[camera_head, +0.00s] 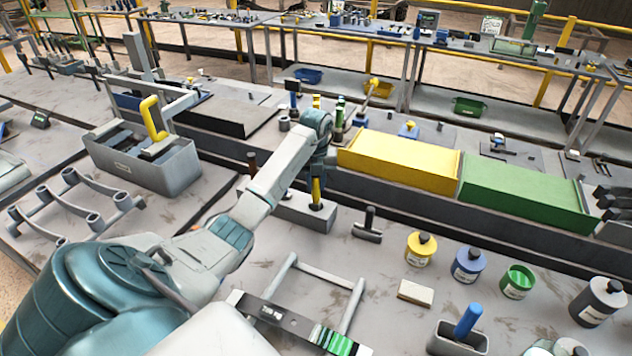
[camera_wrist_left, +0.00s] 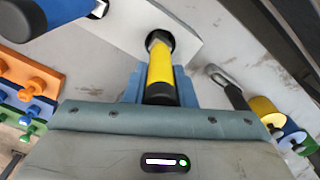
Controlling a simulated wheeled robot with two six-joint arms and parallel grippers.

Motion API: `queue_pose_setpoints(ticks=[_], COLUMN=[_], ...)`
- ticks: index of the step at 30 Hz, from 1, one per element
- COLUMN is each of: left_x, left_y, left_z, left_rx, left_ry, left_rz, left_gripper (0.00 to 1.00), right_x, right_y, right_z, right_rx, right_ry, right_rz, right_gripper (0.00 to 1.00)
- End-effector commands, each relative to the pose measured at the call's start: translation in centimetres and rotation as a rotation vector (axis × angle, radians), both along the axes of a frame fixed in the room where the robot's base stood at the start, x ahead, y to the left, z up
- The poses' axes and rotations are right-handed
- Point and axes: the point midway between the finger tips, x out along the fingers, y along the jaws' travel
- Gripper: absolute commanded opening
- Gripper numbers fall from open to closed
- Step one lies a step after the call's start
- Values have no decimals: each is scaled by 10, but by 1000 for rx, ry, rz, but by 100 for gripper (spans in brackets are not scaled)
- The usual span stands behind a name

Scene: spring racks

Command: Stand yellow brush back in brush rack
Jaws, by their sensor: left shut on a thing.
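The yellow brush (camera_head: 316,190) is upright at the grey brush rack (camera_head: 308,218), just below my left wrist in the head view. In the left wrist view, the yellow brush (camera_wrist_left: 160,68) has a black butt end and its far end meets a dark round hole in the pale rack (camera_wrist_left: 205,22). How deep it sits in the hole is hard to tell. My left gripper (camera_wrist_left: 159,82) is shut on the yellow handle, with a blue finger on each side. In the head view the fingers are mostly hidden by the wrist. My right gripper is not in view.
A blue handle (camera_wrist_left: 48,12) stands close by in the left wrist view. A black-handled tool (camera_head: 368,225) lies right of the rack. Yellow (camera_head: 420,250) and blue (camera_head: 468,265) pots stand further right. Yellow (camera_head: 400,160) and green (camera_head: 525,195) bins line the back.

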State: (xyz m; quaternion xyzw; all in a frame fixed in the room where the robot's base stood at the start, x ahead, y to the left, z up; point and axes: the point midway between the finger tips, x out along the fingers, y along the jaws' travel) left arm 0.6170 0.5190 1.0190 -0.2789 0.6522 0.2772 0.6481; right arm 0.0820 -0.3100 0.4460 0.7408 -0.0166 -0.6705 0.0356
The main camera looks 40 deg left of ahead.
Motion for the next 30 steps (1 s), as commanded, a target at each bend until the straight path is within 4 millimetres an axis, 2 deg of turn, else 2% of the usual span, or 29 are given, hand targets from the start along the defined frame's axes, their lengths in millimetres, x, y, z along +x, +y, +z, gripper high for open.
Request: queue_pose_setpoints(ticks=[13, 14, 17, 23, 27, 30], left_x=[0, 0, 0, 0, 0, 0], left_y=[0, 0, 0, 0, 0, 0], left_z=[-10, -9, -9, -9, -9, -9], left_rx=[0, 1, 0, 0, 0, 0], left_ry=[0, -1, 0, 0, 0, 0], left_rz=[0, 0, 0, 0, 0, 0], left_gripper=[1, 29, 49, 49, 71, 71], right_x=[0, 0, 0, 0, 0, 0], right_y=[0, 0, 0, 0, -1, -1], right_z=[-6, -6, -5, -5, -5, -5], right_rx=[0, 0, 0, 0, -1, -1], right_ry=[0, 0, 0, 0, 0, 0], right_rz=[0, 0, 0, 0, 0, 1], right_gripper=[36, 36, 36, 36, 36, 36])
